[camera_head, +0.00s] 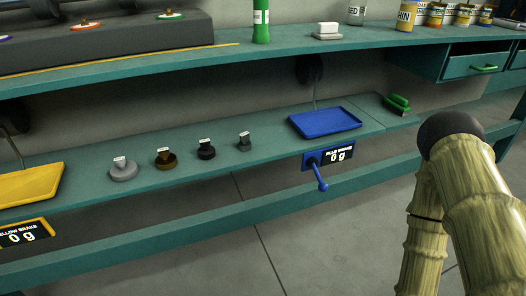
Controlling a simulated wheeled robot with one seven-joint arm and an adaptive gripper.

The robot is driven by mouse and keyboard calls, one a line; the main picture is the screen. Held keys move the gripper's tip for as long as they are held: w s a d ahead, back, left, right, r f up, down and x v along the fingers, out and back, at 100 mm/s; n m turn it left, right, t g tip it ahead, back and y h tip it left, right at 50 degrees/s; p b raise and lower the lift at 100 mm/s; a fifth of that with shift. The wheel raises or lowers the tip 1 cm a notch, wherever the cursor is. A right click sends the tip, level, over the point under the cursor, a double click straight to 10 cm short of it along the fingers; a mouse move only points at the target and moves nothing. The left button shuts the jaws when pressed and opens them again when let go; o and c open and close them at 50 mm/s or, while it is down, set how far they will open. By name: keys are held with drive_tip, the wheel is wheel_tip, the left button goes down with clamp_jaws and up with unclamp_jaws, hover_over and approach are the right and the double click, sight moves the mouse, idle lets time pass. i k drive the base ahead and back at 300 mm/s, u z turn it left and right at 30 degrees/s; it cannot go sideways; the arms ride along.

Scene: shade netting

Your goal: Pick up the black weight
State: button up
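The black weight (206,151) stands on the teal lower shelf, third from the left in a row of small weights. It has a round dark base and a short stem with a white label on top. A dark grey weight (244,143), narrower in shape, stands to its right. A brown weight (166,160) and a light grey weight (123,171) stand to its left. The weights stand apart from each other. My gripper is not in view.
A blue tray (325,122) lies right of the weights, above a blue display (340,156) reading 0 g with a blue lever. A yellow tray (28,184) lies at left. The upper shelf (200,62) overhangs behind the row. A green-handled brush (397,103) lies at right.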

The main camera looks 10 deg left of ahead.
sight(206, 151)
drive_tip(key=k, duration=1.3)
drive_tip(key=u, duration=0.65)
drive_tip(key=i, duration=0.6)
drive_tip(key=u, duration=0.4)
